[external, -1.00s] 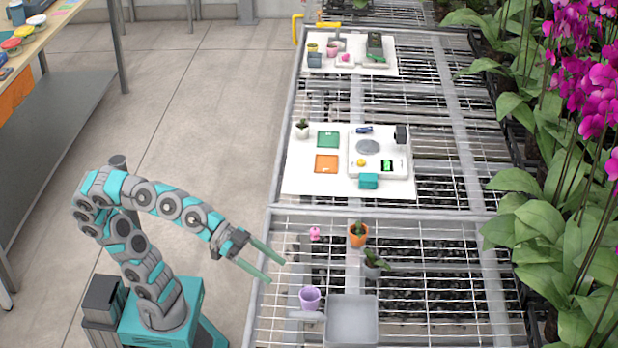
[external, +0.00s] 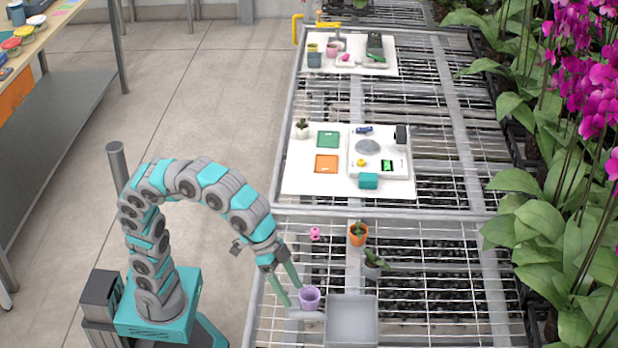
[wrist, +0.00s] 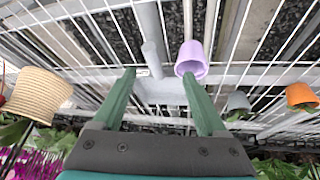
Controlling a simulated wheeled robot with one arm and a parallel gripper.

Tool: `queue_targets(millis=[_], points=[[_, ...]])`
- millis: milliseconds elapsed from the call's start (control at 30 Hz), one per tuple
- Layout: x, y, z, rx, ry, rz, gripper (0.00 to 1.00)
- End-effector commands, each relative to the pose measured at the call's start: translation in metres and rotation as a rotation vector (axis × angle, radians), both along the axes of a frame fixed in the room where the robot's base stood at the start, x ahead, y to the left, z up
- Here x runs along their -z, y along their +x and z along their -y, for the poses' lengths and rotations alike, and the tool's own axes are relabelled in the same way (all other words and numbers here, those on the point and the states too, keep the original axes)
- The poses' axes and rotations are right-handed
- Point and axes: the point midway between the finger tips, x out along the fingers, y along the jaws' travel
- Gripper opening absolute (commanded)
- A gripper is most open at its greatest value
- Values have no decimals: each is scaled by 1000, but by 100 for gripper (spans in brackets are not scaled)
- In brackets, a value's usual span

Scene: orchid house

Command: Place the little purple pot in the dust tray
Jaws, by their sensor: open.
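The little purple pot (external: 309,299) stands upright on the wire bench, just left of the grey dust tray (external: 351,343). The tray looks empty, and its handle (external: 303,314) points left, past the near side of the pot. My gripper (external: 293,296) is open and empty, reaching down at the pot's left side. In the wrist view the purple pot (wrist: 193,61) shows beyond the tip of the right finger, off to the right of the gap between the fingers (wrist: 158,76). I cannot tell whether that finger touches it.
An orange pot (external: 358,239), a grey pot with a plant (external: 374,271) and a small pink item (external: 315,234) stand farther back on the bench. A woven pot (wrist: 38,95) shows at left in the wrist view. A white board (external: 300,179) with tools lies beyond.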

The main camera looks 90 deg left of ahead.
Motion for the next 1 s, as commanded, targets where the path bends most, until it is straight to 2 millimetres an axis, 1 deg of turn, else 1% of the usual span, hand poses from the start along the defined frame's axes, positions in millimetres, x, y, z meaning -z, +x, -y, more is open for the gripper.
queue_targets(millis=[33,100,233,400,567,700,867,1000], points=[[-4,9,-4,-37,22,-31,75],[-4,16,-12,-101,54,-77,75],[-5,25,-27,-203,98,-133,75],[-4,29,-36,-269,122,-163,75],[4,32,-37,-275,123,-165,75],[17,34,-37,-275,125,-168,75],[24,37,-36,-274,123,-165,75],[33,37,-35,-273,124,-165,75]])
